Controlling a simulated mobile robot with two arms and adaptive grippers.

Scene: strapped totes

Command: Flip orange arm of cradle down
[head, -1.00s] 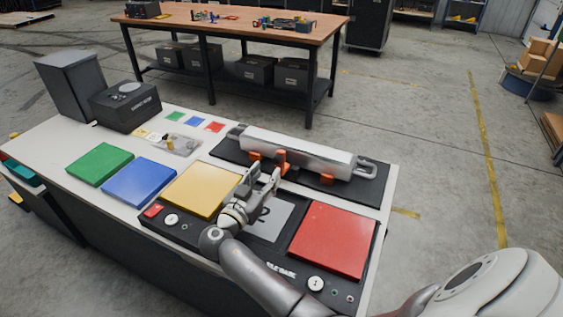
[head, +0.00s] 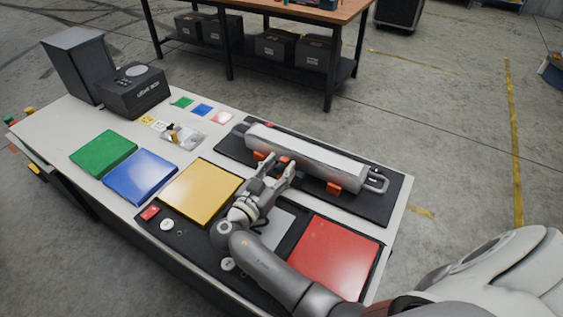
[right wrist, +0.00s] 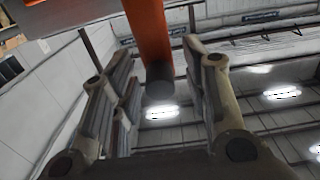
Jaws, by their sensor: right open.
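The cradle is a black base (head: 359,205) with orange supports, on the far right part of the white table. A long silver tool case-like bar (head: 310,156) with end handles lies in it. The orange arm (head: 284,161) is at the middle of the cradle's near side, partly hidden by my right gripper (head: 279,172). In the right wrist view the orange arm (right wrist: 150,35), with a dark round end, reaches between the spread fingers of that gripper (right wrist: 160,95). The gripper is open; I cannot tell whether a finger touches the arm. My left gripper is out of view.
Blue (head: 141,176) and green (head: 103,153) pads lie to the left. A black box (head: 136,91) stands at the back left. Another table (head: 330,10) stands beyond.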

